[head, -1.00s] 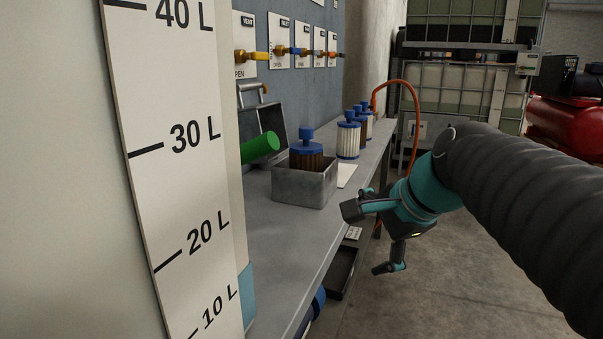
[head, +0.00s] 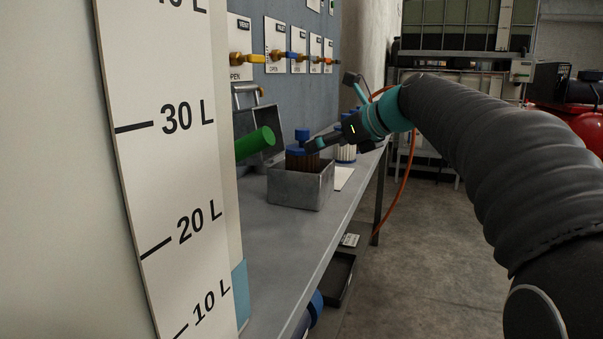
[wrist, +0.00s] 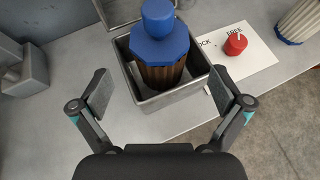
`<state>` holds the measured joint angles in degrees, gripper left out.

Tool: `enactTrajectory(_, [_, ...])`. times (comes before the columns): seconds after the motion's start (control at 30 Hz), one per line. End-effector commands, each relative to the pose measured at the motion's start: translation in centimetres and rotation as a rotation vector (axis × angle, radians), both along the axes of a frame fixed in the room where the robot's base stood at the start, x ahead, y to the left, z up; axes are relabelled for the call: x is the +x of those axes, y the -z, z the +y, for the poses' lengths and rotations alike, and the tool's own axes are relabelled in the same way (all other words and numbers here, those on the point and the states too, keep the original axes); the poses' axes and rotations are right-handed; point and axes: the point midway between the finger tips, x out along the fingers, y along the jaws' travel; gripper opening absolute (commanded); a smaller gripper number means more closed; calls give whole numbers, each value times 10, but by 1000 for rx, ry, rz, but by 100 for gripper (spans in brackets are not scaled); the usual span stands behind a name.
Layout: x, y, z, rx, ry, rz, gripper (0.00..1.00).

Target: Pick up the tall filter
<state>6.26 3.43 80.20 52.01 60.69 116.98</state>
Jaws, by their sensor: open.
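A brown pleated filter (head: 303,160) with a blue cap and knob stands upright in a grey metal box (head: 300,192) on the bench. In the wrist view the filter (wrist: 158,50) rises above the rim of the box (wrist: 170,108), ahead of and between my spread fingers. My gripper (head: 332,112) is open and empty; it also shows in the wrist view (wrist: 161,92). In the head view one finger overlaps the filter's right side; contact cannot be told. A white pleated filter (head: 346,153) stands behind, partly hidden by my gripper; it also shows in the wrist view (wrist: 298,22).
A white card (wrist: 258,62) with a red knob (wrist: 236,43) lies right of the box. A green cylinder (head: 255,143) and an open grey case (head: 268,128) are left of it. Valves (head: 247,58) line the wall. The near bench (head: 265,250) is clear.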

Motion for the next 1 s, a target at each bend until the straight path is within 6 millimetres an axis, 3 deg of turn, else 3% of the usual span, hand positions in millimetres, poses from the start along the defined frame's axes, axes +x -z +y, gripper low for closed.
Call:
enactTrajectory(0.73, [46,38,47,-2,-2,1,100])
enactTrajectory(1.0, [50,40,50,-3,1,-1,100])
